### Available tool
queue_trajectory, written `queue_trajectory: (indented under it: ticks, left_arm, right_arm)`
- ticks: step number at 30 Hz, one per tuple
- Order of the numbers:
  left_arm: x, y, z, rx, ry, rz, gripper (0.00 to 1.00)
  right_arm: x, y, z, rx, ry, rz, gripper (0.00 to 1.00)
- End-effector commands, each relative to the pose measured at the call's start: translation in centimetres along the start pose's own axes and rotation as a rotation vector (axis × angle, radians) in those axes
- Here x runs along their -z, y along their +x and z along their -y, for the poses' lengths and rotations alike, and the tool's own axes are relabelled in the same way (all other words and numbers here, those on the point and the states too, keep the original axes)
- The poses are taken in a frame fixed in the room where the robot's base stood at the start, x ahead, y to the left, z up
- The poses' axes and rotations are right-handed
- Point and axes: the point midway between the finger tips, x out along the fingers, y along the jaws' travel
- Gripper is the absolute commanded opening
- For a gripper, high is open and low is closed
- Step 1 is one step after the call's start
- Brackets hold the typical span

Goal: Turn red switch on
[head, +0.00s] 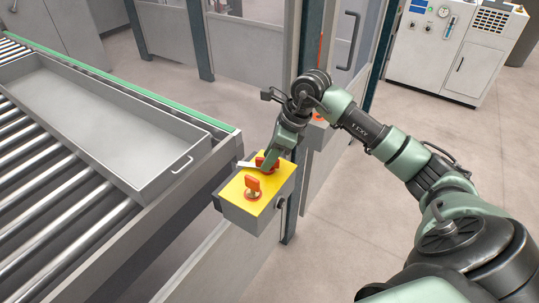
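A grey box with a yellow top (237,191) stands beside the conveyor and carries two red-orange rotary switches. The near switch (253,187) shows clearly, its handle standing up on a round base. The far switch (268,163) is partly hidden by my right gripper (260,164). My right arm reaches in from the right, and its gripper points down at the far switch, touching or very close to it. I cannot tell whether the fingers are closed on the handle. My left gripper is not in view.
A grey tray (185,176) with a wire handle lies on the roller conveyor (60,205) at the left. Dark posts and a fence panel stand close behind the box. A white cabinet (420,55) stands at the back right. The floor at the right is clear.

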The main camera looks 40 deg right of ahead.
Motion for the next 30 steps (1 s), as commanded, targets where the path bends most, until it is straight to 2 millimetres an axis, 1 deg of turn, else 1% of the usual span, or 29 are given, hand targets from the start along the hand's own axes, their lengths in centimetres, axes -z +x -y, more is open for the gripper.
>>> queue_trajectory:
  ticks: [1,2,3,4,30]
  left_arm:
    - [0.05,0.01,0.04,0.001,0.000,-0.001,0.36]
    - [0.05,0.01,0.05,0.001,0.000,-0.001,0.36]
    - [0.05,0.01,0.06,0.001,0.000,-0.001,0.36]
    - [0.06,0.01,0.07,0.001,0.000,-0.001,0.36]
    - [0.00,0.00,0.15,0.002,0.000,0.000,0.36]
  right_arm:
    - [-0.01,-0.02,0.00,0.000,0.000,0.000,0.21]
    - [-0.01,-0.02,0.00,0.000,0.000,0.000,0.12]
    - [-0.01,-0.03,0.00,0.000,0.000,0.000,0.01]
    - [-0.01,-0.03,0.00,0.000,0.000,0.000,0.00]
    - [-0.06,-0.11,0.02,0.001,0.000,0.002,0.00]
